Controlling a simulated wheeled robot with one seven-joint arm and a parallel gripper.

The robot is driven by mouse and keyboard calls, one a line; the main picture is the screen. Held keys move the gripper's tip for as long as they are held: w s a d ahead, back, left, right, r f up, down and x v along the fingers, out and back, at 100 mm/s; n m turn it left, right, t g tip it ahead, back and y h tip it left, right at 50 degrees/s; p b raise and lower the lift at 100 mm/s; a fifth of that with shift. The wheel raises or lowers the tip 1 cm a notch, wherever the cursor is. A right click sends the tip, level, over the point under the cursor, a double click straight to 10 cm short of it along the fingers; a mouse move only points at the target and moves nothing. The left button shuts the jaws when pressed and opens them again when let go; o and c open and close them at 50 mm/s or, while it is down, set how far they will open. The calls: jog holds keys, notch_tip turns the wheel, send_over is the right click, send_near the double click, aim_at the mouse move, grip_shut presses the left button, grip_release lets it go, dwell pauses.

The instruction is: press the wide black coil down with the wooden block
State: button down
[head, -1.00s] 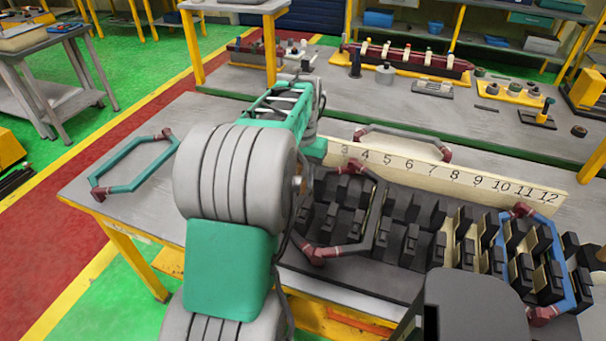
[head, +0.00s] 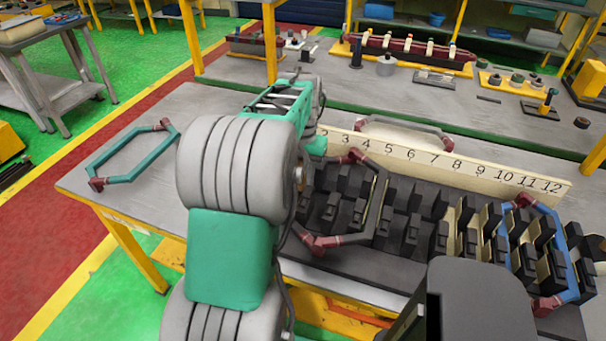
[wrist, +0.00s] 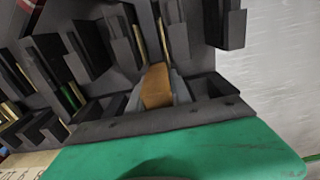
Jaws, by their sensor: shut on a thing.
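The wide black coil (head: 382,190), dark grey with maroon ends, lies across the slots of the black stator (head: 410,235) near the low numbers. Its left part is hidden behind my arm. In the wrist view the brown wooden block (wrist: 157,86) sits between the grey fingers of my gripper (wrist: 157,98), which is shut on it. The block is over the stator's black slot pieces. Whether it touches the coil cannot be told. In the head view my gripper is hidden by my arm. A maroon piece, perhaps a coil end, shows at the wrist view's top left corner.
A blue coil (head: 562,240) sits over the slots at the right. A teal coil (head: 130,178) lies on the table's left part. A grey coil (head: 405,124) lies behind the numbered strip (head: 450,168). A back bench (head: 330,75) holds tools.

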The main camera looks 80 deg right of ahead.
jog(key=shift+f, duration=0.6)
dwell(0.7)
jog(key=shift+r, duration=0.1)
notch_tip(320, 180, up, 12)
jog(key=p, duration=0.8)
jog(key=shift+f, duration=0.25)
